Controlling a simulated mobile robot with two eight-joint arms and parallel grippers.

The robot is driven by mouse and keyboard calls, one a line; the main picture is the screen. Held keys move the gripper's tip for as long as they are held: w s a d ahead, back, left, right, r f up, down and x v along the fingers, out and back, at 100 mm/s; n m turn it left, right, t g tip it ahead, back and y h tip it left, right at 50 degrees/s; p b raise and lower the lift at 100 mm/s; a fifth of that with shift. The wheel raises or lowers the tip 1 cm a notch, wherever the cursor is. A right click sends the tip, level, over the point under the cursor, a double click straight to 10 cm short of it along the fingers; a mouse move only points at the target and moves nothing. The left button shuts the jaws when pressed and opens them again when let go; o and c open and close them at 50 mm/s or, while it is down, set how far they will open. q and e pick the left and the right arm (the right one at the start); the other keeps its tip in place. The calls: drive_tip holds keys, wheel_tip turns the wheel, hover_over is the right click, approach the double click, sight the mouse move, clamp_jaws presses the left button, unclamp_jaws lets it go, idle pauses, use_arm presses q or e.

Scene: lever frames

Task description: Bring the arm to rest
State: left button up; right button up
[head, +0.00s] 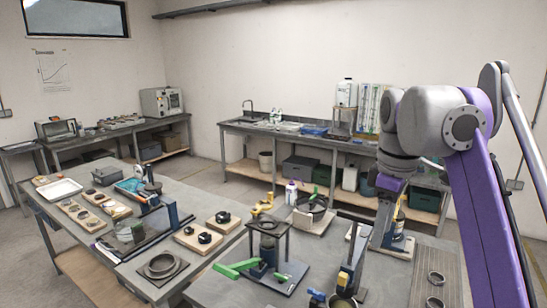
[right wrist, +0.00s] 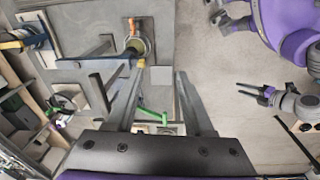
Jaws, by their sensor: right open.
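My right arm enters the head view from the right, with a purple link and a grey joint. Its right gripper (head: 384,238) points down over the near workbench, its fingers hard to tell from the things behind. In the right wrist view the two grey fingers of this gripper (right wrist: 160,70) stand well apart, with nothing held between them. A green handle (right wrist: 150,115) shows below, in the gap between the fingers. My left gripper (right wrist: 252,92) shows small at the right of the right wrist view, its dark fingers apart, over the floor. It is out of the head view.
A back bench (head: 300,138) runs along the wall. Bare floor (head: 210,170) lies between.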

use_arm(q)
drive_tip(key=shift+w, duration=0.45)
use_arm(e)
drive_tip(key=s+a+f+m+t, duration=0.1)
drive_tip(key=s+f, duration=0.4)
drive_tip(key=f, duration=0.6)
drive_tip(key=s+a+f+m+t, duration=0.1)
drive_tip(key=s+f+m, duration=0.4)
drive_tip(key=f, duration=0.7)
drive_tip(key=s+a+f+m+t, duration=0.1)
drive_tip(key=s+f+m+t, duration=0.2)
drive_tip(key=f, duration=0.8)
drive_tip(key=shift+s+f+m+t, duration=0.35)
drive_tip(key=shift+s+m, duration=0.25)
drive_tip(key=shift+s, duration=0.5)
use_arm(q)
drive_tip(key=shift+f, duration=0.1)
